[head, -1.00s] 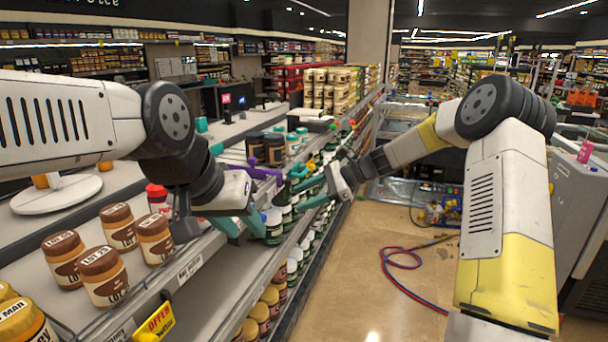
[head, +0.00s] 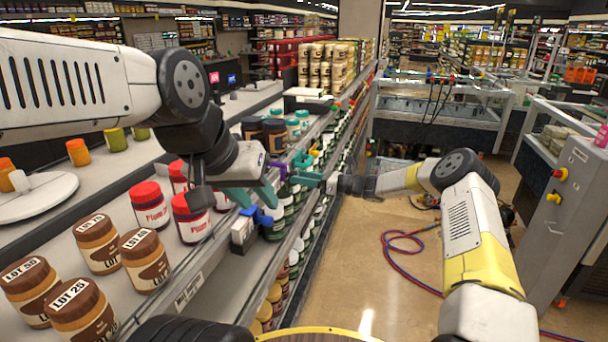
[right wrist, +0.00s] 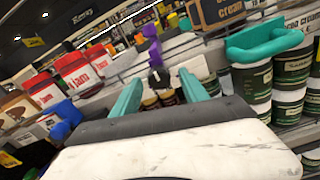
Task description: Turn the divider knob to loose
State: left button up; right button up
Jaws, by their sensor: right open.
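A purple divider part (head: 277,168) stands at the shelf's front edge among the jars. In the right wrist view a purple upright (right wrist: 150,31) has a small dark knob-like piece (right wrist: 157,78) below it, in line with the gap between my right fingers; I cannot tell its setting. My right gripper (head: 304,174) is open at the shelf edge, its teal fingers apart in the right wrist view (right wrist: 158,95). I see nothing held between them. My left gripper (head: 258,196) is lower and nearer, beside a blue divider part (head: 266,216); its finger gap is unclear.
Red-lidded jam jars (head: 149,206) and brown-lidded jars (head: 97,244) stand on the near shelf. A teal piece (right wrist: 268,44) sits by dark-green jars in the right wrist view. Red and blue hoses (head: 402,250) lie on the otherwise open floor. A grey cabinet (head: 568,200) stands at right.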

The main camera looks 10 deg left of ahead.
jog(key=shift+w+a, duration=0.2)
jog(key=shift+a, duration=0.7)
grip_shut()
